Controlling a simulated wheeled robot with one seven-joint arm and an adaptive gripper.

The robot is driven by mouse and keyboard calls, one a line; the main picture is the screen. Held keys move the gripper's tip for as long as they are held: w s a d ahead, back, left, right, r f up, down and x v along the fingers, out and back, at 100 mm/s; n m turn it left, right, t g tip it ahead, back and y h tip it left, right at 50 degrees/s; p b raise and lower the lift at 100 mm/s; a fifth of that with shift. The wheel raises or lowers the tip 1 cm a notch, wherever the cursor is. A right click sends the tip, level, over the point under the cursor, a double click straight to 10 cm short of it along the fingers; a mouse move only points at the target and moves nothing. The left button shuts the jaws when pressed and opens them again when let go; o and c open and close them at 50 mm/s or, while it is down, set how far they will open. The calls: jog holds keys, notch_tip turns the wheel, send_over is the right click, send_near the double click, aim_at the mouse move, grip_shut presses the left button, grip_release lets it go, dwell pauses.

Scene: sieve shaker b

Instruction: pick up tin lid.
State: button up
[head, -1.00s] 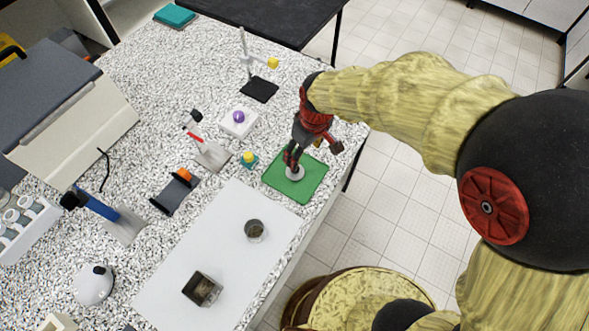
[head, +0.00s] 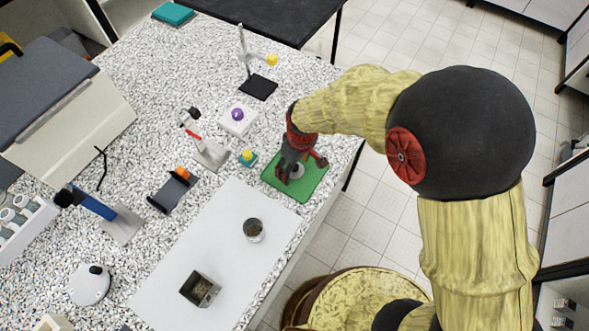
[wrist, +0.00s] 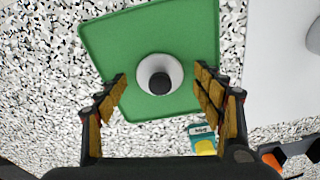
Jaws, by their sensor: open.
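The tin lid (head: 298,171) is a small pale round disc lying on a green mat (head: 312,184) near the bench's right edge. In the wrist view the lid (wrist: 145,64) shows whole from above, with a dark round knob at its middle, on the green mat (wrist: 105,40). My gripper (wrist: 160,85) is open and empty. Its two fingers stand to the left and right, with their tips just below the lid's middle in the picture. In the head view my gripper (head: 291,177) is low over the mat and partly hides the lid. I cannot tell its exact height.
A teal block with a yellow top (head: 247,158) stands just left of the mat. A white sheet (head: 225,245) holds a round dish (head: 253,230) and a dark square container (head: 199,289). A stand with a red part (head: 211,154) and a purple item (head: 238,115) are behind.

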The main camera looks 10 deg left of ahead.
jog(key=shift+c, duration=0.7)
jog(key=c, duration=0.7)
jog(key=shift+c, duration=0.4)
jog(key=shift+r, duration=0.15)
